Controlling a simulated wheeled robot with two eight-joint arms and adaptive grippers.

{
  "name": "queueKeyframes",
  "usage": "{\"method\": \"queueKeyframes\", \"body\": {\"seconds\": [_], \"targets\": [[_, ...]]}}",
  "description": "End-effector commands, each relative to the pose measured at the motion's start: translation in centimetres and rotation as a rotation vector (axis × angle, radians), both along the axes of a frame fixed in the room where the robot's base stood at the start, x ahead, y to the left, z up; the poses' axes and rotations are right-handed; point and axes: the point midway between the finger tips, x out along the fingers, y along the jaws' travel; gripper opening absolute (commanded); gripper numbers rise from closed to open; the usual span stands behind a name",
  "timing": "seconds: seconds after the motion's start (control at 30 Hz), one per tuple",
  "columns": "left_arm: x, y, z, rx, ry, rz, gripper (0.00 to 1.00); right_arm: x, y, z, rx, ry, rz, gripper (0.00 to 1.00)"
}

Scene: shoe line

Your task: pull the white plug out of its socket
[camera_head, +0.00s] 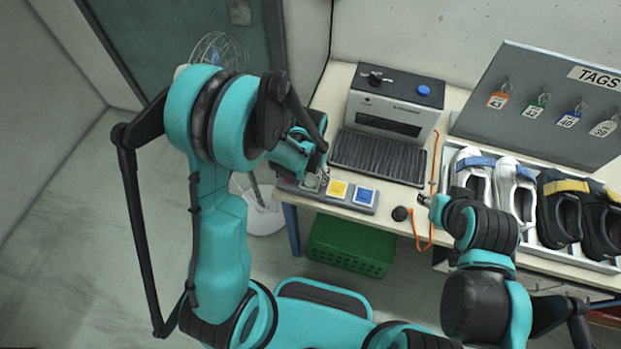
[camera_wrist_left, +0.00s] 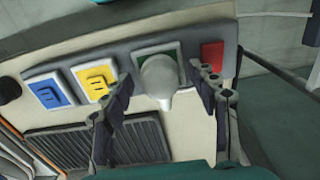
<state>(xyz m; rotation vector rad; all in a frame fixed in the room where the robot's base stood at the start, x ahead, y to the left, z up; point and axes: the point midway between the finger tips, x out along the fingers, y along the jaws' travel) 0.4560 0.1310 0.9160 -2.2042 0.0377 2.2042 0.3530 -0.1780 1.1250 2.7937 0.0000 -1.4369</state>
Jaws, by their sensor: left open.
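The white plug (camera_wrist_left: 158,82) sits in a green-framed socket (camera_wrist_left: 178,50) on a grey socket strip (camera_wrist_left: 222,31) in the left wrist view. My left gripper (camera_wrist_left: 163,74) is open, with one finger on either side of the plug. A gap shows on both sides, wider on the right; I cannot tell its exact depth relative to the plug. In the head view my left gripper (camera_head: 319,179) is over the strip's left end, and its arm hides most of the plug. My right gripper (camera_head: 427,201) is beside an orange cord; its jaws are too small to read.
A yellow socket (camera_head: 337,189) and a blue socket (camera_head: 364,196) are on the same strip, with a red block (camera_wrist_left: 212,54) at its other end. A black ribbed mat (camera_head: 380,157), a machine (camera_head: 395,103) and shoes (camera_head: 515,188) stand on the bench. A green crate (camera_head: 350,246) is below.

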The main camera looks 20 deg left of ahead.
Motion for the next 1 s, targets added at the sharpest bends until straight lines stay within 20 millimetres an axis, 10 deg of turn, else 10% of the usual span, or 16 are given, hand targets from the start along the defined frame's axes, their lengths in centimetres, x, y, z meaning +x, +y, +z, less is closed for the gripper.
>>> {"method": "queueKeyframes", "body": {"seconds": [1.0], "targets": [[0.01, 0.0, -0.09, 0.0, 0.0, 0.0, 0.59, 0.0, 0.0, -0.75, 0.0, 0.0, 0.0, 0.4]]}}
